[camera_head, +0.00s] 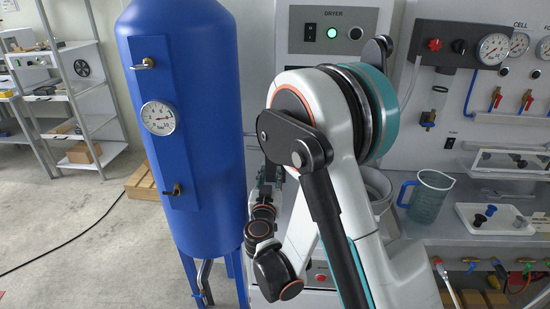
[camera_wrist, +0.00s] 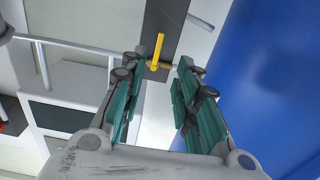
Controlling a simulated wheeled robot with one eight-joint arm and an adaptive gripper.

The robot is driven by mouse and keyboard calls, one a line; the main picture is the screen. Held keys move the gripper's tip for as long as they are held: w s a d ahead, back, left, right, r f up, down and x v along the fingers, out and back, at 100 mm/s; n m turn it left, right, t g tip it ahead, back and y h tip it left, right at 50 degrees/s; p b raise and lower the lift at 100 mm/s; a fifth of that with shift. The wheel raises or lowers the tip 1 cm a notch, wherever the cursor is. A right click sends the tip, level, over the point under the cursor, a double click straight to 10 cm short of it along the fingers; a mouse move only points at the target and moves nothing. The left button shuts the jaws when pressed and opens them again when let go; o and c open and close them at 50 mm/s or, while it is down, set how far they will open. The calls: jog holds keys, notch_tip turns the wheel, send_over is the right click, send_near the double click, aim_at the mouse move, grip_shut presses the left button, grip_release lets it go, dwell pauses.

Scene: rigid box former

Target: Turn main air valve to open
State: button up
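In the wrist view a valve with a yellow lever handle (camera_wrist: 157,50) sits on a dark grey plate (camera_wrist: 176,18). I take it for the main air valve. The lever points up in the picture, with a brass body at its lower end. My gripper (camera_wrist: 157,72) is open, its two green-padded fingers apart and nothing between the pads. The valve shows beyond the fingertips, in line with the gap; I cannot tell the exact distance. In the head view my gripper (camera_head: 269,181) is small, right of the blue tank, partly hidden by my arm. The yellow lever cannot be made out there.
The blue tank (camera_head: 186,190) with a gauge (camera_head: 158,117) stands left of my arm; it also fills the right of the wrist view (camera_wrist: 275,80). Pale pipes (camera_wrist: 75,47) run near the valve. A dryer panel (camera_head: 332,32), jug (camera_head: 428,197) and white tray (camera_head: 490,218) are behind and right.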

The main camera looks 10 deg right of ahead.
jog(key=x, duration=1.3)
jog(key=shift+w, duration=0.35)
jog(key=shift+d, duration=0.15)
grip_shut()
